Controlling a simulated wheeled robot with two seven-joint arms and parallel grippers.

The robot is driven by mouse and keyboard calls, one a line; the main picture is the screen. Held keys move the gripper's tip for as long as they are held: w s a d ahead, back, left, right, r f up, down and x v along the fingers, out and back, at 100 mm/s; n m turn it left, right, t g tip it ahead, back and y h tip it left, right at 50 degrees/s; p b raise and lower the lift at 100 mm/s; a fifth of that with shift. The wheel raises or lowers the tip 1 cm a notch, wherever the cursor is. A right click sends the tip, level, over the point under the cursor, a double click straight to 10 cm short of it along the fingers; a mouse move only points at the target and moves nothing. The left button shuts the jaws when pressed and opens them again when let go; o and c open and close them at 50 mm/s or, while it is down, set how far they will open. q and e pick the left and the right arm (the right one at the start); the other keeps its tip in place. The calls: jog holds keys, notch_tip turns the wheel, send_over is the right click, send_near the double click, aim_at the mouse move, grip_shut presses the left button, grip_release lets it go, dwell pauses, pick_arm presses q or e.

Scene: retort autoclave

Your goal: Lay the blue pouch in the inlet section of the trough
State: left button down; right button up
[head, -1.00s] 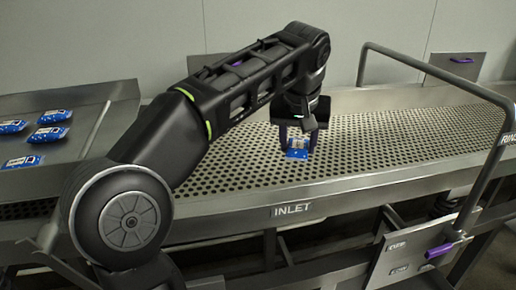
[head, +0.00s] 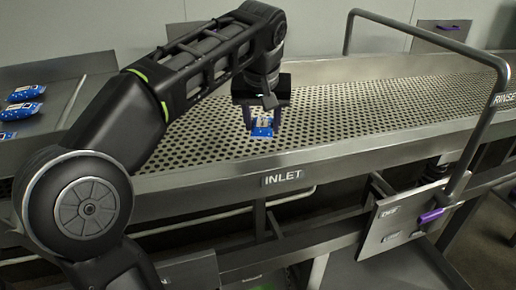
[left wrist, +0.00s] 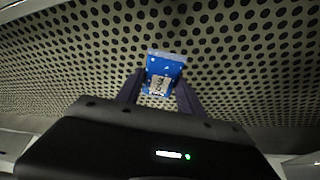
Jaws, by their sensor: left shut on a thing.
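A blue pouch (head: 262,127) with a pale label is between the fingers of my left gripper (head: 262,118), over the perforated bed of the trough's inlet section (head: 205,137). The left gripper is shut on the pouch and points down. In the left wrist view the pouch (left wrist: 163,74) sits between the two dark fingertips, with the perforated bed behind it. I cannot tell whether the pouch touches the bed. The INLET label (head: 283,178) is on the trough's front wall, below and right of the pouch. My right gripper is not in view.
Several blue pouches (head: 26,92) lie on a metal tray (head: 60,75) at the left. A tall bar frame (head: 420,32) arches over the trough between the inlet and the part marked RINSE (head: 506,99). A plate with a purple handle (head: 432,215) hangs at the front right.

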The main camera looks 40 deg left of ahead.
pick_arm(q)
jog(key=shift+f, duration=1.2)
jog(key=shift+f, duration=0.1)
notch_tip(320, 180, down, 4)
jog(key=shift+r, duration=0.1)
jog(key=shift+f, duration=0.2)
jog(key=c, duration=0.7)
grip_release()
jog(key=shift+c, duration=0.2)
